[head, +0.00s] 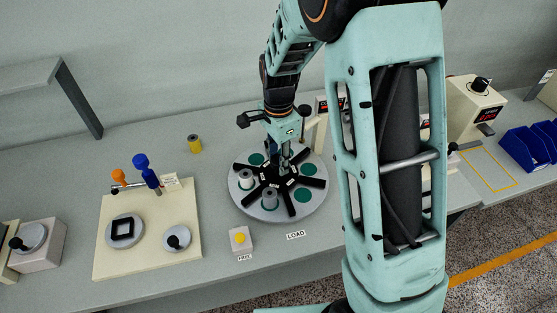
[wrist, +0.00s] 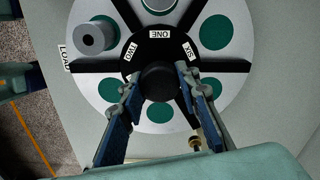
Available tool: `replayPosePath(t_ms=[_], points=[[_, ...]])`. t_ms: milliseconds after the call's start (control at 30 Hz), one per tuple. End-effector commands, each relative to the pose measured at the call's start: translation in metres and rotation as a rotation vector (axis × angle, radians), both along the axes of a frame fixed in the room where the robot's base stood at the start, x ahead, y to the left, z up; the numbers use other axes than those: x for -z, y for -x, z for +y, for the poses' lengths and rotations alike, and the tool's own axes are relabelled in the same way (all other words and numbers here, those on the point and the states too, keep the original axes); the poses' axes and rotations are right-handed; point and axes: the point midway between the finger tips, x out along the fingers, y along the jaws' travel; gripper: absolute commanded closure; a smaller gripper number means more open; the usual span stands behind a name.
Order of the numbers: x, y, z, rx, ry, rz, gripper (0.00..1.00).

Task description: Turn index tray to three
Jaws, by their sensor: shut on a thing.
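The index tray (head: 238,200) is a round grey disc with black spokes and green pads, in the middle of the bench in the head view. It also shows in the wrist view (wrist: 103,90), with number labels ONE, TWO and SIX readable around its black hub. My gripper (head: 285,168) is over the hub. In the wrist view its fingers (wrist: 160,84) are shut on the round black knob (wrist: 160,80) at the centre. A grey spool (wrist: 92,38) stands by label TWO, near the LOAD label (wrist: 67,58). A second spool (head: 246,179) stands one compartment over. Label THREE is not readable.
A box with a yellow button (head: 240,238) stands in front of the tray. A cream board (head: 185,245) with blue and orange knobs is to the left. A yellow spool (head: 194,144) stands behind. Blue bins (head: 525,147) are far right. My arm hides part of the bench.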

Motion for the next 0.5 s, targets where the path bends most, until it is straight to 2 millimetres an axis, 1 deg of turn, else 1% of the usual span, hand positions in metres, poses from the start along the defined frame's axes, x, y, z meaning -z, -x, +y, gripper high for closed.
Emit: replayPosePath(t_ms=[500], points=[[-0.0010,-0.0004,0.0005,0.257,-0.001,-0.002,1.00]])
